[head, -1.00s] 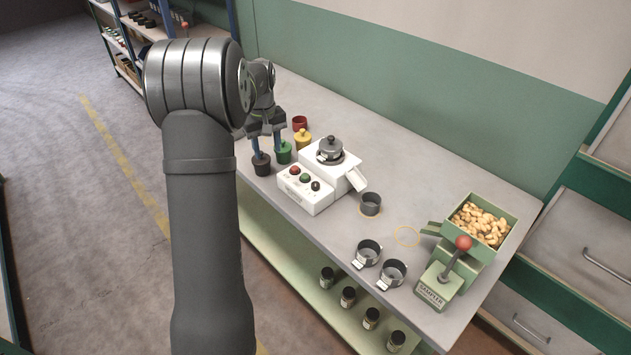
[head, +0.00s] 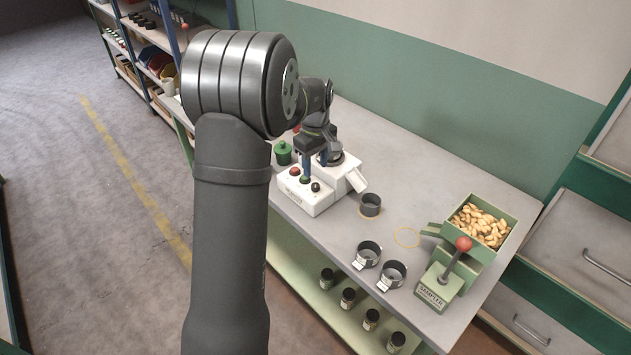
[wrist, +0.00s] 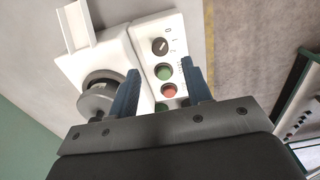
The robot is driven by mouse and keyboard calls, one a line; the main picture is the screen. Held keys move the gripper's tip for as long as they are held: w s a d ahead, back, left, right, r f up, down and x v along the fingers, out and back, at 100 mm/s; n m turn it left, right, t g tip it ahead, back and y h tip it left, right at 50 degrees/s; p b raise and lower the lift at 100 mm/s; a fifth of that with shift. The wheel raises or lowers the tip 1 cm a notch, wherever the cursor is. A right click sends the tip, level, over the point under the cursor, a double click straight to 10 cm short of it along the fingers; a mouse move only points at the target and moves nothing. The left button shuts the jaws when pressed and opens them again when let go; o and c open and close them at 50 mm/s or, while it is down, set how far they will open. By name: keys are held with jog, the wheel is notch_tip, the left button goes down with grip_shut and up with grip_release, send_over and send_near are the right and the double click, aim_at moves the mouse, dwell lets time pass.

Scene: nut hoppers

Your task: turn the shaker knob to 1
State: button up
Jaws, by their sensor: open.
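The white shaker box (head: 306,193) stands on the bench, with a red button (head: 295,171), a green button (head: 304,179) and a black knob (head: 315,187) in a row on its panel. In the wrist view the knob (wrist: 160,46) shows a pale pointer line and small marks beside it, too small to read. The green button (wrist: 163,72) and red button (wrist: 169,90) lie nearer my gripper. My gripper (wrist: 164,78) is open and empty, its blue fingers apart on either side of the button row. The knob is beyond the fingertips, untouched.
A round metal part (wrist: 97,98) sits on the shaker beside one finger. A white chute (head: 356,181) and a dark cup (head: 370,204) are to the right. Two cups, a nut hopper (head: 486,226) and a red-balled lever (head: 463,244) stand farther right. A green pot (head: 283,152) is behind.

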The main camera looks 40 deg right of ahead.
aim_at(316, 185)
notch_tip(316, 185, down, 7)
jog(key=shift+r, duration=0.1)
dwell(0.3)
grip_shut()
